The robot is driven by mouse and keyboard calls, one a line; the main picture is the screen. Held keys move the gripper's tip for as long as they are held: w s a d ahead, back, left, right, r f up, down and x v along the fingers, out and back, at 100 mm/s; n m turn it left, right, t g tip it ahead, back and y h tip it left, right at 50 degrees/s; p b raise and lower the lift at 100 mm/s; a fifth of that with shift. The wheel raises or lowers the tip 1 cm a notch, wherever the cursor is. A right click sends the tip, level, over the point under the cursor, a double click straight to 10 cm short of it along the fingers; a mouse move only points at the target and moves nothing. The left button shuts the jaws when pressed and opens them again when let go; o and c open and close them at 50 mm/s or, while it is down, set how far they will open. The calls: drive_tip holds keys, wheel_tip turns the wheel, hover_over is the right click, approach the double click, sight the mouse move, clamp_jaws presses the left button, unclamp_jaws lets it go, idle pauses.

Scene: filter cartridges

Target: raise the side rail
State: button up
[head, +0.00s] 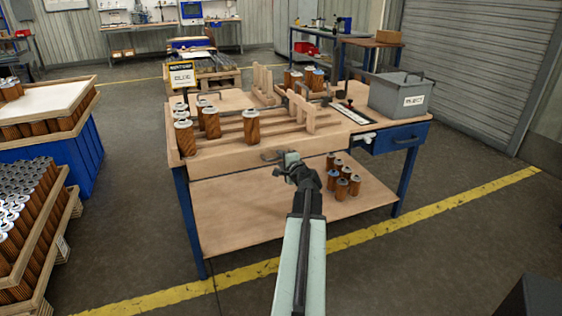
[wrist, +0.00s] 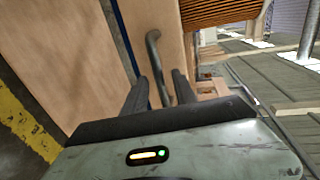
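The side rail (head: 228,165) appears to be the plain wooden board along the front edge of the workbench. A grey bar handle (head: 268,155) sits on it near the middle. My gripper (head: 288,160) is at the front edge, at the right end of the handle. In the wrist view the bent handle (wrist: 154,55) runs down between the two dark fingers of my gripper (wrist: 160,88). The fingers are apart, with a gap visible beside the handle. The handle's lower end is hidden behind my gripper.
Several copper-coloured cartridges (head: 251,127) stand on the benchtop behind the rail. More cartridges (head: 342,188) stand on the lower shelf (head: 250,215). A grey reject bin (head: 398,96) is at the right. Crates of cartridges (head: 62,215) stand at the left. The floor in front is clear.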

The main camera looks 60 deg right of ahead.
drive_tip(key=shift+x, duration=0.8)
clamp_jaws()
idle(0.8)
